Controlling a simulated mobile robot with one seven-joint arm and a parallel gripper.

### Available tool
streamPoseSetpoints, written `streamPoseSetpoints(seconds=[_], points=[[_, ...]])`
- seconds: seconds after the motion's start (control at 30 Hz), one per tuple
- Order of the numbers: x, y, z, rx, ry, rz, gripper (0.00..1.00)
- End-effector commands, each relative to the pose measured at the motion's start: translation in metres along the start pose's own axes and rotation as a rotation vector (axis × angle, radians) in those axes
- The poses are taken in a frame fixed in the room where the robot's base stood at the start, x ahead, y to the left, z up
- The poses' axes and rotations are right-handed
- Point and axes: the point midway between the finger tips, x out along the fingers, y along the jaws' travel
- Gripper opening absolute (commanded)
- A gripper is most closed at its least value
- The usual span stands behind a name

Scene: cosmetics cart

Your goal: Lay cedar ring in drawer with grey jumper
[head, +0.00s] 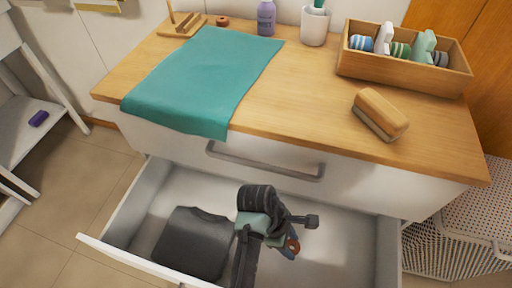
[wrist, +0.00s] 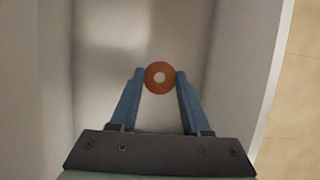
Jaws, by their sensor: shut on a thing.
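My gripper (wrist: 160,82) is shut on the cedar ring (wrist: 159,66), a small reddish-brown disc with a hole, pinched between the two blue fingertips. In the head view the ring (head: 293,246) shows at the end of my gripper (head: 290,249), inside the outline of the open drawer (head: 340,232). The grey jumper (head: 192,243) lies folded, dark grey, in the left part of this drawer. The drawer floor shows pale under the ring in the wrist view. I cannot tell how high the ring is above the floor.
A second cedar ring-like piece (head: 222,21) sits at the back of the wooden top. A teal cloth (head: 200,78), a brush (head: 381,112) and a wooden box (head: 403,75) are also up there. The drawer handle (head: 265,164) above and the drawer walls (head: 125,218) bound the space.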

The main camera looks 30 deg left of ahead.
Motion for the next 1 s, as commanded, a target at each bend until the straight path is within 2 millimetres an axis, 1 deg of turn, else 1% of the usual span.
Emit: streamPoseSetpoints(seconds=[0.03, 0.1, 0.2, 0.3, 0.37, 0.6, 0.7, 0.87, 1.0], points=[[0.025, -0.007, -0.023, -0.072, 0.0, 0.026, 0.0], [0.037, -0.013, -0.046, -0.16, 0.001, 0.063, 0.0], [0.049, -0.021, -0.07, -0.256, 0.001, 0.105, 0.0], [0.054, -0.026, -0.085, -0.313, 0.0, 0.131, 0.0], [0.059, -0.028, -0.09, -0.331, 0.0, 0.138, 0.0], [0.099, -0.029, -0.109, -0.343, -0.001, 0.141, 0.0], [0.109, -0.028, -0.113, -0.34, -0.001, 0.142, 0.0], [0.119, -0.028, -0.117, -0.34, -0.001, 0.142, 0.0], [0.139, -0.029, -0.125, -0.341, -0.001, 0.14, 0.0]])
